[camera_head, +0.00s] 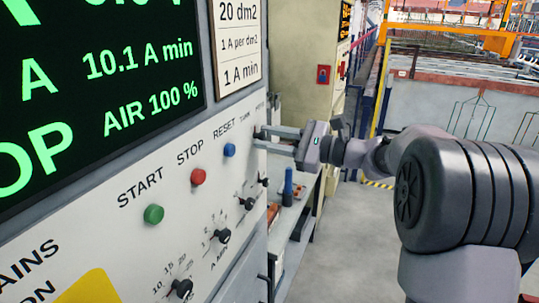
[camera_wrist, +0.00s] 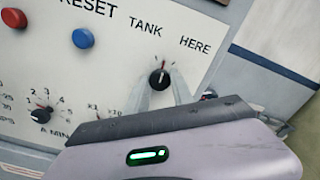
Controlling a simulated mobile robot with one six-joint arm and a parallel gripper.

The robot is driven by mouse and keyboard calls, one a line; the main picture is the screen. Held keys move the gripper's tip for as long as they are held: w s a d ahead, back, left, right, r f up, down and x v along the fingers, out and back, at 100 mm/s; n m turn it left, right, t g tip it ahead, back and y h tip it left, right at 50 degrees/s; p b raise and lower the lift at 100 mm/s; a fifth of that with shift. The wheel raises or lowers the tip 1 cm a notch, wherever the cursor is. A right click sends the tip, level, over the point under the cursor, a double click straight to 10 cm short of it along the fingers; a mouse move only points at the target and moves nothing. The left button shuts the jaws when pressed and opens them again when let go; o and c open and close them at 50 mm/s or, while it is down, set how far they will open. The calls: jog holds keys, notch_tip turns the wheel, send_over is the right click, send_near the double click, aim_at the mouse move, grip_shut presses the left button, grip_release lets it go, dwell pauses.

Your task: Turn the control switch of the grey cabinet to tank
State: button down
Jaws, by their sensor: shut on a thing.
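The control switch is a small black knob (camera_wrist: 159,79) with a white pointer line, on the pale front panel of the grey cabinet (camera_head: 130,235). The labels TANK (camera_wrist: 146,28) and HERE (camera_wrist: 195,43) stand above it, TANK to the left and HERE to the right. The pointer appears to aim upward, between the two labels. My gripper (camera_head: 262,138) reaches the panel's right end from the right. In the wrist view its fingers (camera_wrist: 160,92) are shut on the knob, one on each side. In the head view the knob is hidden by the fingers.
Left of the switch are a blue RESET button (camera_head: 229,150), a red STOP button (camera_head: 198,177) and a green START button (camera_head: 154,214). Several black dials (camera_head: 222,236) sit below. A bench with a blue bottle (camera_head: 288,183) stands behind. Open floor (camera_head: 350,250) lies right of the cabinet.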

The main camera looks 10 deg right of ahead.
jog(key=n+b, duration=0.2)
jog(key=b, duration=0.1)
jog(key=n+b, duration=0.2)
jog(key=shift+f, duration=0.25)
jog(key=shift+r+n+b, duration=0.15)
jog(key=shift+n+b, duration=0.65)
jog(key=shift+b, duration=0.15)
jog(key=shift+r, duration=0.1)
jog(key=c, duration=1.1)
grip_release()
jog(key=v, duration=1.7)
jog(key=shift+d+p, duration=0.15)
jog(key=shift+p, duration=0.3)
